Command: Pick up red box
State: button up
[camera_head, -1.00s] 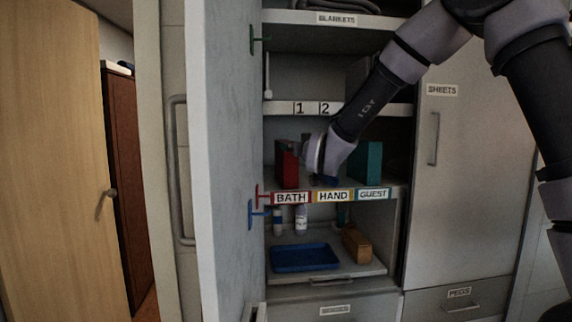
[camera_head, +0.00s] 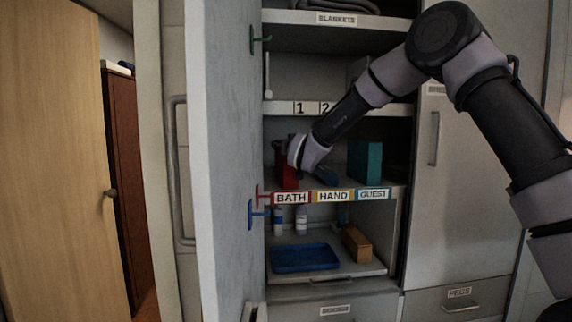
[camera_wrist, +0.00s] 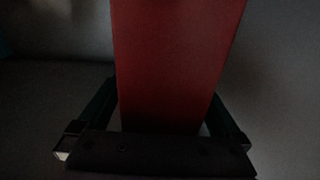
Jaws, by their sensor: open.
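The red box (camera_head: 288,172) stands upright on the shelf above the BATH label, at the left side of the open cabinet. My gripper (camera_head: 294,158) is at the box, and my wrist hides part of it in the head view. In the wrist view the red box (camera_wrist: 172,65) fills the middle, between the two fingers of my open gripper (camera_wrist: 162,115). A narrow gap shows beside the box near the right finger. Whether a finger touches the box is too dark to tell.
A teal box (camera_head: 366,160) stands to the right on the same shelf, with a blue item (camera_head: 327,177) between. A blue tray (camera_head: 305,258), bottles (camera_head: 301,219) and an orange-brown box (camera_head: 356,243) are below. The open door (camera_head: 228,160) bounds the left; a shelf (camera_head: 285,108) is above.

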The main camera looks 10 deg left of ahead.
jog(key=shift+w, duration=0.1)
grip_shut()
jog(key=shift+r, duration=0.1)
